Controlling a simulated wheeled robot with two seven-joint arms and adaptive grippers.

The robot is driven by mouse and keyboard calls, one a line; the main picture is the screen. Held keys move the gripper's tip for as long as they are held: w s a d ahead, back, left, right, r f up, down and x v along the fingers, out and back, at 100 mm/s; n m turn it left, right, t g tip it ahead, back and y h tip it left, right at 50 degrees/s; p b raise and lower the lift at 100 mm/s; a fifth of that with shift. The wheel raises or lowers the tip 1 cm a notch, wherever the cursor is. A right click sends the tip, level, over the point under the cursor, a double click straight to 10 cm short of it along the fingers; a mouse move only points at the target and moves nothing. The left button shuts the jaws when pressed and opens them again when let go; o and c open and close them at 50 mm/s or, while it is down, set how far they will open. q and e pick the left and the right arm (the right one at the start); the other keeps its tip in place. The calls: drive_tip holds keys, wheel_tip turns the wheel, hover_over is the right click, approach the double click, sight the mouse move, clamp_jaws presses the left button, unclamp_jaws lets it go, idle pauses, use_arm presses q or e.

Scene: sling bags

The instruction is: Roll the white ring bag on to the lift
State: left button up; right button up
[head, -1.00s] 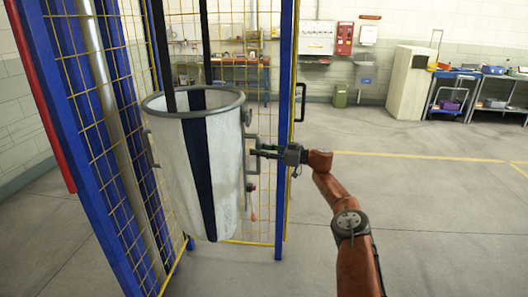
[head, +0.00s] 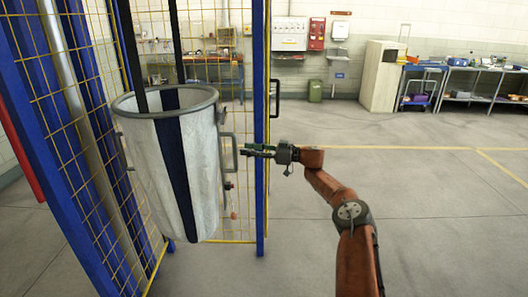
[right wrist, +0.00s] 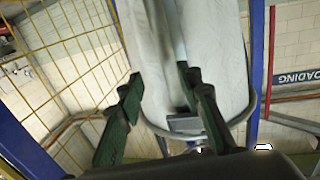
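The white ring bag (head: 210,185) hangs upright at the left of the head view. It has a grey ring rim (head: 165,112), a dark stripe and dark straps. A grey handle (head: 234,150) sticks out from its right side. My right gripper (head: 244,151) points left at this handle, with its tips just right of it. Whether they touch it is unclear. In the right wrist view the two green-black fingers (right wrist: 157,90) are apart and nothing is clearly held between them. The white bag (right wrist: 215,60) and its ring show behind them. My left gripper is out of view. No lift is identifiable.
A blue post (head: 261,130) with yellow mesh stands just behind the bag and gripper. More blue frame and mesh (head: 85,100) close in on the left. Open floor (head: 420,230) lies to the right. A cabinet (head: 382,77) and worktables stand at the far wall.

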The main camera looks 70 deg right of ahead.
drive_tip(key=s, duration=0.6)
drive_tip(key=shift+d, duration=0.35)
drive_tip(key=shift+r, duration=0.1)
idle(0.9)
